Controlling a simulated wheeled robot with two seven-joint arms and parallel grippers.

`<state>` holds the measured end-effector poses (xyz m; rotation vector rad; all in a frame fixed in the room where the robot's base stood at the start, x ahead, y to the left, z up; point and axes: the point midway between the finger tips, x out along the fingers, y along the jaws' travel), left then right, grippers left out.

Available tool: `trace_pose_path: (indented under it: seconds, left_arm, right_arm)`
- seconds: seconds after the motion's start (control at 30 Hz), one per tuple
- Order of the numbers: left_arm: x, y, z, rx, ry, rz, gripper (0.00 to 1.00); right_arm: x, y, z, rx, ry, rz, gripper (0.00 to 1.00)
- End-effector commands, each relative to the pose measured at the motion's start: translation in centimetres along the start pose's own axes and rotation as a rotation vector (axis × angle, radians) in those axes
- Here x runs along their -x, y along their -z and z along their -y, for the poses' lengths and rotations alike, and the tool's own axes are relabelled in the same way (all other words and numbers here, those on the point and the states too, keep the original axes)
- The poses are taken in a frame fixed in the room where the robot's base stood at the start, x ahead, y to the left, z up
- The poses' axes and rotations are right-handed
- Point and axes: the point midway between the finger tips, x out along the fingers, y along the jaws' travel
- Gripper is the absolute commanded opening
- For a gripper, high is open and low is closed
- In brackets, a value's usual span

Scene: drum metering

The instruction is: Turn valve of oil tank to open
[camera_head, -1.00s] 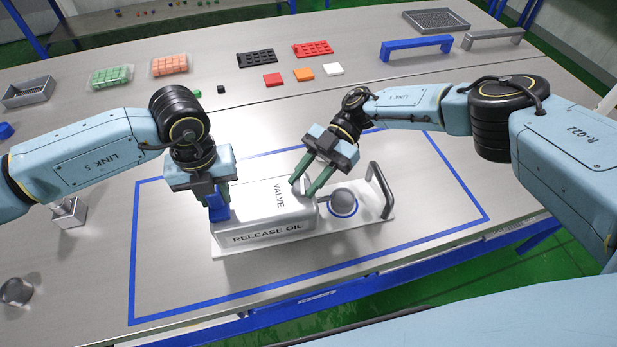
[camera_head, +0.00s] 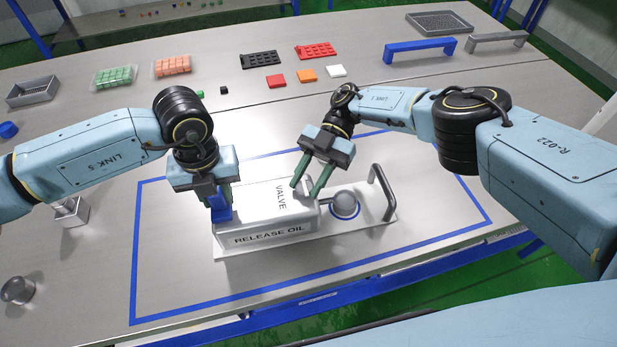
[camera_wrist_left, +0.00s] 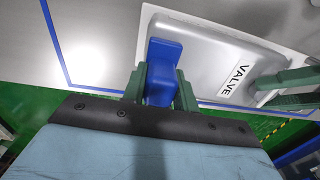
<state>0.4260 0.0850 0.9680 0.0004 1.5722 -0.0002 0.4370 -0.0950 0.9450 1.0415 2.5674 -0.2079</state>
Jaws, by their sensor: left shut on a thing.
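The oil tank (camera_head: 262,218) is a silver box marked VALVE and RELEASE OIL. It lies on a pale base plate inside the blue taped rectangle. A blue handle (camera_head: 221,206) is at its left end and also shows in the left wrist view (camera_wrist_left: 163,62). My left gripper (camera_head: 217,203) is shut on the blue handle, with one green finger on each side. My right gripper (camera_head: 306,188) is over the right part of the tank, its two green fingers apart at a small grey valve knob. Whether the fingers touch the knob cannot be told.
A grey block (camera_head: 70,213) and a metal cylinder (camera_head: 18,290) stand at the left. Trays and coloured pieces line the back. The table front is clear.

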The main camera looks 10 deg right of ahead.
Motion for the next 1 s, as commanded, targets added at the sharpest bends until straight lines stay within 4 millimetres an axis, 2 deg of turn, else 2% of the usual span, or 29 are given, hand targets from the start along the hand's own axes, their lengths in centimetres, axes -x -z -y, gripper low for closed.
trace_pose_path:
  seconds: [0.03,0.17,0.57,0.77,1.0]
  left_arm:
    - [0.1,-0.1,0.0,0.001,0.001,0.002,0.00]
    - [0.1,-0.1,0.0,0.002,0.001,0.002,0.00]
    - [0.1,-0.1,0.0,0.003,0.001,0.003,0.00]
    - [0.1,-0.1,0.0,0.003,0.001,0.003,0.00]
    - [0.1,-0.1,0.0,0.003,0.001,0.003,0.00]
  right_arm:
    - [-0.1,0.0,0.1,0.000,0.005,-0.003,0.40]
    - [-0.1,0.0,0.1,0.000,0.003,-0.002,0.55]
    - [0.2,0.4,0.0,-0.001,0.000,-0.001,0.55]
    - [1.0,2.4,0.1,0.003,0.001,-0.001,0.55]
    - [2.6,6.2,0.1,0.003,0.001,0.000,0.55]
